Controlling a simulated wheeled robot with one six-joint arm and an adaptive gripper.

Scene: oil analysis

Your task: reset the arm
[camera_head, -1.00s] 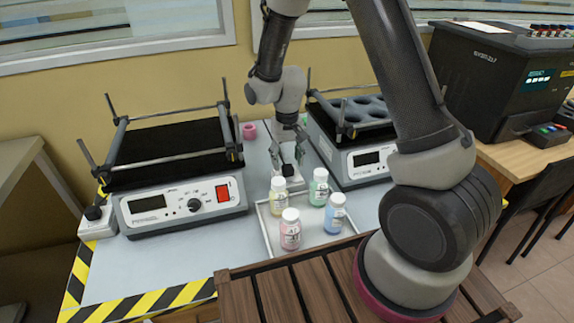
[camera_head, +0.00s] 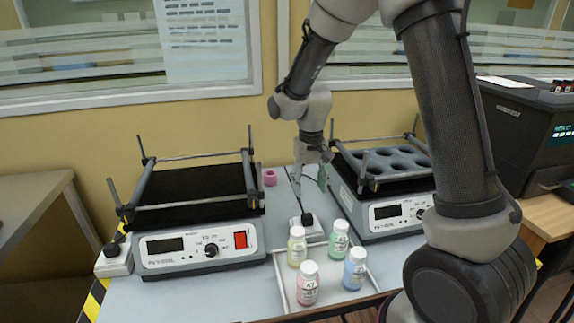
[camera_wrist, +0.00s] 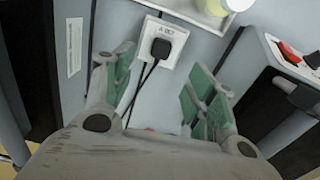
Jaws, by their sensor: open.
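My gripper (camera_head: 311,177) is open and empty in the head view, above the table between the two shaker machines. In the wrist view its two green-padded fingers (camera_wrist: 160,95) are spread apart with nothing between them. My arm reaches over the right side of the table, its elbow high near the top of the head view. A black plug in a white socket box (camera_wrist: 162,48) lies beyond the fingertips in the wrist view.
The left shaker (camera_head: 203,248) and right shaker (camera_head: 385,216) flank the gripper, with upright rods. A tray (camera_head: 283,290) in front holds yellow (camera_head: 297,246), green (camera_head: 339,238), pink (camera_head: 308,284) and blue (camera_head: 355,269) bottles. A pink ring (camera_head: 269,178) lies behind.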

